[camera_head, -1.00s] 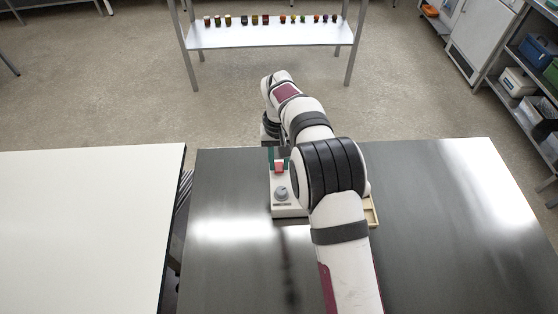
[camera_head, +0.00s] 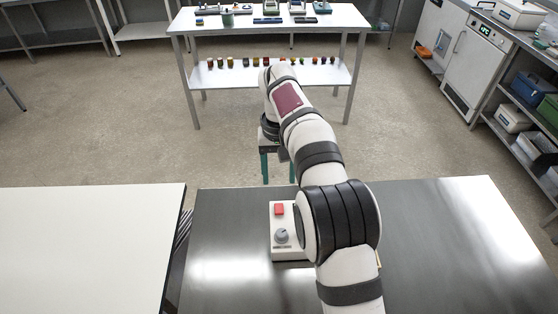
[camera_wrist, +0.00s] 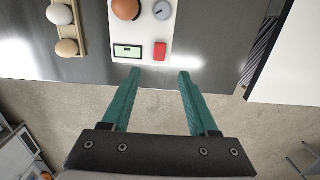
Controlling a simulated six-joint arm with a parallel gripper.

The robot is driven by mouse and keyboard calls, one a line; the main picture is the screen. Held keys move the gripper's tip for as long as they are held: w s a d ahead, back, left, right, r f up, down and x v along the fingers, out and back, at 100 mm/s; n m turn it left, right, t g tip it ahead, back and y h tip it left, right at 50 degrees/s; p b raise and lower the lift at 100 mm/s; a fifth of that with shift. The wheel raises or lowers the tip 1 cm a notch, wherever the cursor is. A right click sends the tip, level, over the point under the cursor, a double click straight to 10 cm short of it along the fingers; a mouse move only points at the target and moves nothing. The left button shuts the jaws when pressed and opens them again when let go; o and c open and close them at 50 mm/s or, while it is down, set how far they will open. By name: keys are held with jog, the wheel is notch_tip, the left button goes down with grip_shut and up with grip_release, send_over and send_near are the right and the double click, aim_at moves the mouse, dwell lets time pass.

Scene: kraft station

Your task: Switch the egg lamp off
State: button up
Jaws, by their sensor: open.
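The egg lamp is a pale box (camera_head: 290,253) near the table's far edge, partly hidden by my arm. It has a red switch (camera_head: 279,210) and a grey knob (camera_head: 281,235). The wrist view shows the lamp (camera_wrist: 140,35) with a brown egg (camera_wrist: 127,8) on it, a small greenish display (camera_wrist: 127,51), the red switch (camera_wrist: 160,51) and the knob (camera_wrist: 162,10). I cannot tell whether the lamp is lit. My gripper (camera_wrist: 160,70) is open and empty. Its teal fingers point toward the lamp's switch end, apart from the switch.
A wooden tray (camera_wrist: 81,30) with two eggs lies beside the lamp. A white table (camera_head: 90,245) stands at left across a narrow gap. A shelf table (camera_head: 270,20) stands beyond the floor. The steel table (camera_head: 440,240) is clear at right.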

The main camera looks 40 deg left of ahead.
jog(key=shift+a+r, duration=0.1)
jog(key=shift+r, duration=2.3)
jog(key=d+r+m, duration=0.4)
jog(key=d, duration=0.9)
jog(key=d+r+m, duration=0.3)
jog(key=d+r, duration=0.1)
jog(key=d, duration=0.9)
jog(key=s+d+f+m+y, duration=0.1)
jog(key=s+d+f+m, duration=0.2)
jog(key=s+d, duration=0.3)
jog(key=s+d+f+m+y, duration=0.1)
jog(key=s+d+f+m, duration=0.3)
jog(key=s, duration=0.9)
jog(key=d+f, duration=0.1)
jog(key=d, duration=0.2)
jog(key=shift+f+m, duration=0.2)
jog(key=shift+m, duration=0.1)
